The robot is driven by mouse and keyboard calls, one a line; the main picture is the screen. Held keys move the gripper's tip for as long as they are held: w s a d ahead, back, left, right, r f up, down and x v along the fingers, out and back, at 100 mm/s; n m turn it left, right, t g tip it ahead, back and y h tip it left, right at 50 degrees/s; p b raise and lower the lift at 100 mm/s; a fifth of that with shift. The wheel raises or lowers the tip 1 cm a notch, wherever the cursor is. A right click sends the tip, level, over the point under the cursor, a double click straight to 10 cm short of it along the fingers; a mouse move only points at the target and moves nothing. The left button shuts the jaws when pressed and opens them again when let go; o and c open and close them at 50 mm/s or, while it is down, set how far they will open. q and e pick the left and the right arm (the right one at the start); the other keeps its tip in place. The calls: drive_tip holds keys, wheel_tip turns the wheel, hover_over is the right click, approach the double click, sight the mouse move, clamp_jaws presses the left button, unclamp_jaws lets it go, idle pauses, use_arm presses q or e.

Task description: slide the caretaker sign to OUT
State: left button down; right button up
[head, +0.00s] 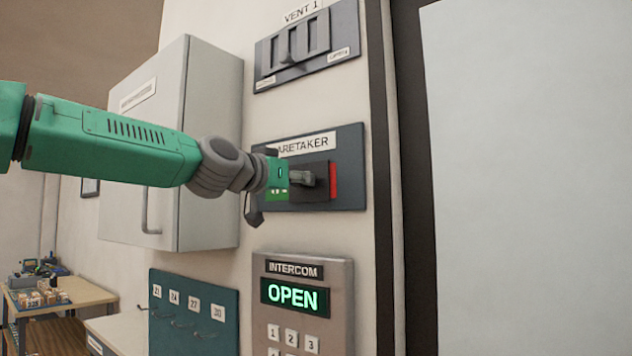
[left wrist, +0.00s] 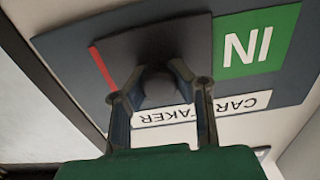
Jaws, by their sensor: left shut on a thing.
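The caretaker sign is a dark blue-grey plate (head: 350,155) on the wall, labelled CARETAKER, and it also shows in the left wrist view (left wrist: 60,48). Its dark sliding cover (head: 318,194) has a rounded knob (left wrist: 158,86) in the middle. A green IN field (left wrist: 256,42) is uncovered on one side of the cover. Only a narrow red strip (head: 333,181) shows on the other side; any word there is hidden. My left gripper (head: 300,179) is shut on the knob, with one finger on each side in the left wrist view (left wrist: 160,95). My right gripper is not in view.
A vent panel (head: 348,30) with a slider is above the sign and an intercom (head: 340,290) reading OPEN is below. A grey wall cabinet (head: 215,110) stands out behind my left arm. A key-hook board (head: 215,335) and a table (head: 85,292) are lower left.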

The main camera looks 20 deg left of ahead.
use_arm(q)
drive_tip(key=w+a, duration=0.3)
drive_tip(key=a, duration=0.5)
drive_tip(key=shift+a+f, duration=0.2)
drive_tip(key=shift+f, duration=0.15)
drive_tip(key=c, duration=1.3)
unclamp_jaws()
drive_tip(key=shift+a, duration=0.1)
drive_tip(key=shift+c, duration=0.2)
drive_tip(key=shift+o, duration=0.3)
drive_tip(key=shift+s+a+r, duration=0.15)
drive_tip(key=shift+s+a, duration=0.1)
drive_tip(key=shift+a, duration=0.3)
drive_tip(key=d+v, duration=0.1)
drive_tip(key=v, duration=0.5)
drive_tip(key=shift+s, duration=0.45)
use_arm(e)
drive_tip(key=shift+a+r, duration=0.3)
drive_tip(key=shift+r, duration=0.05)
